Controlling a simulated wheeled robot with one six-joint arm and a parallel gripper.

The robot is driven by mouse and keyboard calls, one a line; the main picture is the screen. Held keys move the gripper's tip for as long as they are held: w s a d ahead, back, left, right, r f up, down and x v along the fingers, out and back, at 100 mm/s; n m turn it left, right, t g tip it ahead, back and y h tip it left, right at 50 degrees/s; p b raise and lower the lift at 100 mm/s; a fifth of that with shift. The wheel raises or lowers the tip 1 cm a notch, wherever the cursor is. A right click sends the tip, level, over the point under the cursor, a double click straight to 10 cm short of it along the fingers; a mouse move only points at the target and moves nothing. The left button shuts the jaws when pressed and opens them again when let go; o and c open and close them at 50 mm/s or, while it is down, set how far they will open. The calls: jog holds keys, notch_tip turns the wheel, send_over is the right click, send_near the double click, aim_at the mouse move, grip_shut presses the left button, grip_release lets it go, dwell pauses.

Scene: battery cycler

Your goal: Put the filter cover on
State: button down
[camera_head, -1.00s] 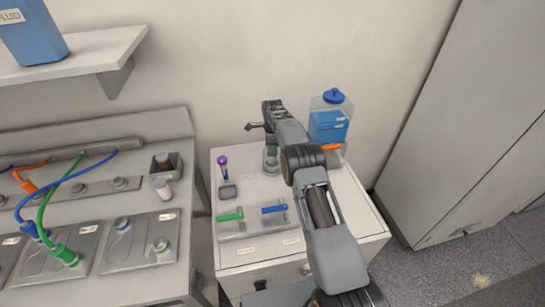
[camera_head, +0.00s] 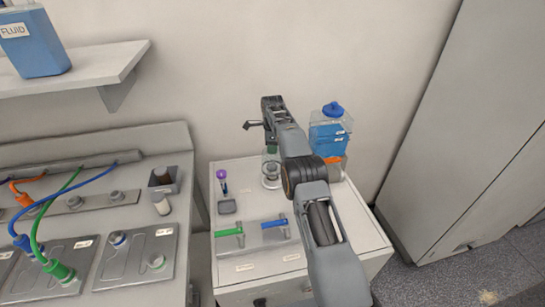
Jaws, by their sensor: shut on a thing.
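My gripper (camera_head: 268,143) is above the back of the white cabinet top, close over a small round grey holder (camera_head: 271,180) that stands there. It is shut on a small piece with a greenish tint (camera_head: 271,150), which I take to be the filter cover. My wrist and arm hide much of the fingers and of this piece. The piece is over the holder; I cannot tell whether they touch.
A blue-capped bottle (camera_head: 330,137) of blue fluid stands just right of my wrist. Left are a purple-topped tool (camera_head: 222,182) and a small grey tray (camera_head: 227,207). Green (camera_head: 229,232) and blue (camera_head: 273,223) handled tools lie in front. A bench (camera_head: 125,260) with cables is left.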

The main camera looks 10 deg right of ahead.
notch_tip(320, 180, up, 5)
jog(key=p, duration=0.4)
jog(key=shift+f, duration=0.15)
jog(key=r+p, duration=0.1)
jog(key=p, duration=0.2)
jog(key=shift+f, duration=1.35)
jog(key=shift+f+b, duration=2.5)
jog(key=shift+f, duration=2.05)
jog(key=shift+f+b, duration=0.3)
jog(key=shift+b, duration=0.1)
jog(key=shift+c, duration=1.6)
grip_release()
jog(key=shift+r, duration=0.15)
